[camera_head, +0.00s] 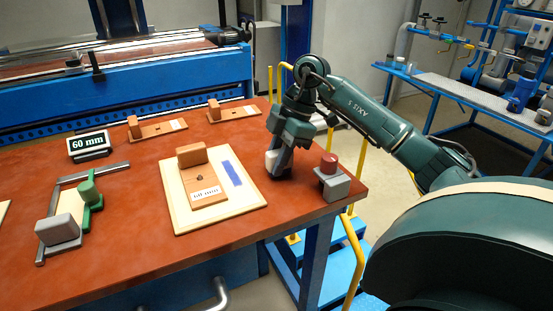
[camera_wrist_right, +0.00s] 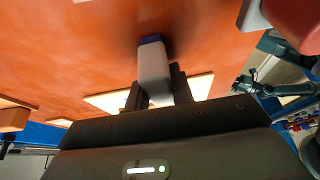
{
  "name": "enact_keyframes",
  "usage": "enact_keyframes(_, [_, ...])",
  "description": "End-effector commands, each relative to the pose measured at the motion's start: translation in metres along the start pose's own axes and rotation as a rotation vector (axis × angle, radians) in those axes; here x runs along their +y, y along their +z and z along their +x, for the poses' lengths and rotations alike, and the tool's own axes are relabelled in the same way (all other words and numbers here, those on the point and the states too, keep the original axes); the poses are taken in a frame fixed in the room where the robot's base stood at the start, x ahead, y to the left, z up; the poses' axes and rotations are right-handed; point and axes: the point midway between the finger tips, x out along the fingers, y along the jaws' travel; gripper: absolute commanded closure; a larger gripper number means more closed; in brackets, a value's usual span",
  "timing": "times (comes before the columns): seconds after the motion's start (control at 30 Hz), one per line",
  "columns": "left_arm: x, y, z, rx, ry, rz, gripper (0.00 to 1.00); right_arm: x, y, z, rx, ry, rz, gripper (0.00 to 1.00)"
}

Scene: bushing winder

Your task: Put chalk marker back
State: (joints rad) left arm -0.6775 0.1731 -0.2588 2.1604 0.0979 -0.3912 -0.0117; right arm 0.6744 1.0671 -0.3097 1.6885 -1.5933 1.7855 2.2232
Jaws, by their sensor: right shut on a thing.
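My right gripper (camera_head: 279,160) is shut on the chalk marker (camera_head: 271,161), a pale block-like body, over the table's right part. In the right wrist view, my gripper (camera_wrist_right: 157,90) holds the marker (camera_wrist_right: 153,72) between its fingers, its blue tip towards the red-brown tabletop. Whether the tip touches the table cannot be told. A blue chalk stroke (camera_head: 232,173) lies on the cream board, left of the gripper. My left gripper is not in the head view; a small dark green arm at the right of the wrist view is too small to read.
A red knob on a grey block (camera_head: 332,184) stands right of the gripper, near the table's edge. A wooden template with a 60 mm label (camera_head: 203,189) lies on the cream board (camera_head: 177,213). A green-and-grey fixture (camera_head: 57,231) and 60 mm display (camera_head: 89,144) are left.

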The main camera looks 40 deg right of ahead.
Motion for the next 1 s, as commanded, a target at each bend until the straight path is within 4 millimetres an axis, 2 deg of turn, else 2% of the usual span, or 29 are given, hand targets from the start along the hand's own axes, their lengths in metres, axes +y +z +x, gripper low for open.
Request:
enact_keyframes(0.27, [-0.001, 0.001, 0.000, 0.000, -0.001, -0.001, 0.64, 0.000, 0.001, 0.003, 0.000, 0.000, 0.000, 0.95])
enact_keyframes(0.3, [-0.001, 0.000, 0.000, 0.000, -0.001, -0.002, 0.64, 0.000, 0.001, 0.002, 0.000, 0.000, 0.000, 0.74])
enact_keyframes(0.53, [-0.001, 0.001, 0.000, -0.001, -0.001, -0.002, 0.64, 0.000, 0.001, 0.002, 0.000, 0.000, 0.000, 0.55])
enact_keyframes(0.83, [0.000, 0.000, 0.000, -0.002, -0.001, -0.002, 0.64, 0.000, -0.001, -0.001, 0.001, 0.001, 0.000, 0.55])
enact_keyframes(1.0, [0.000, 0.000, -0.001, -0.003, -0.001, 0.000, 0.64, 0.001, -0.001, -0.024, 0.000, 0.005, 0.001, 0.55])
